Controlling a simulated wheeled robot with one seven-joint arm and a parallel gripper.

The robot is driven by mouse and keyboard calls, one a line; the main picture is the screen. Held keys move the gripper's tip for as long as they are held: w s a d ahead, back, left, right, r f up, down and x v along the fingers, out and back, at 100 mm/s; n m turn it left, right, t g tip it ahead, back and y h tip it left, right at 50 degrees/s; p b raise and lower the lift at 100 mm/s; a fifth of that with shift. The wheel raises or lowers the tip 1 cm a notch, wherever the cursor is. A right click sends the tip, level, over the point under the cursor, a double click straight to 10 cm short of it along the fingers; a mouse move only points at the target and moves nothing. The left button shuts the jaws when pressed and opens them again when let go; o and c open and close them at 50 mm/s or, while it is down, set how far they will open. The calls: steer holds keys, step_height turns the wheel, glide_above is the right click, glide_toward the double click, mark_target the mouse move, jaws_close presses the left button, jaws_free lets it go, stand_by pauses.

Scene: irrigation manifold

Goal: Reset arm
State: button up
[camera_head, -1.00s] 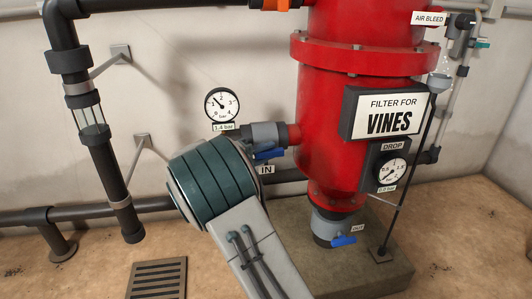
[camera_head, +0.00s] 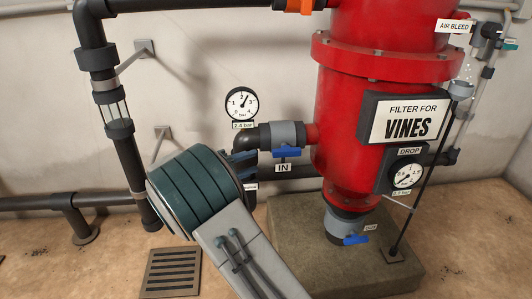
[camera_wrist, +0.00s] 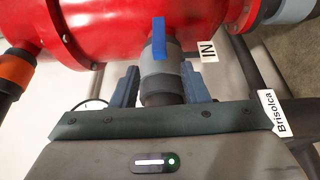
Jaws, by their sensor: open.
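My gripper (camera_head: 241,161) is at the left of the inlet pipe in the head view, partly hidden behind my wrist. The wrist view shows its two blue-grey fingers (camera_wrist: 159,70) apart, with nothing held. The grey inlet valve (camera_wrist: 160,62) appears between and beyond them; I cannot tell whether they touch it. Its blue IN handle (camera_head: 287,152) lies along the pipe, also seen in the wrist view (camera_wrist: 158,36). The inlet gauge (camera_head: 242,104) reads 2.4 bar. The drop gauge (camera_head: 407,175) has its needle at the low end.
The red filter (camera_head: 345,110) stands on a concrete block (camera_head: 300,250) at right. The OUT handle (camera_head: 355,240) is low on it. A dark pipe (camera_head: 128,150) with a clear section hangs at left. A floor drain (camera_head: 172,272) lies in front. A Brisolca tag (camera_wrist: 281,113) shows.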

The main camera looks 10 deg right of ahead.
steer(key=shift+v, duration=1.1)
steer(key=s+d+r+m+g+y+p, duration=0.2)
steer(key=s+d+r+g+y+p, duration=0.45)
steer(key=s+d+r+p, duration=0.6)
steer(key=s+d+r+m+t+y+p, duration=0.1)
steer(key=s+r+m+t+y+p, duration=0.1)
steer(key=s+r+y+p, duration=0.8)
steer(key=s+r+p, duration=0.6)
steer(key=r+p, duration=0.3)
steer(key=p, duration=0.1)
steer(key=shift+s+r+m, duration=0.35)
steer(key=shift+m, duration=0.05)
steer(key=shift+d+t, duration=0.25)
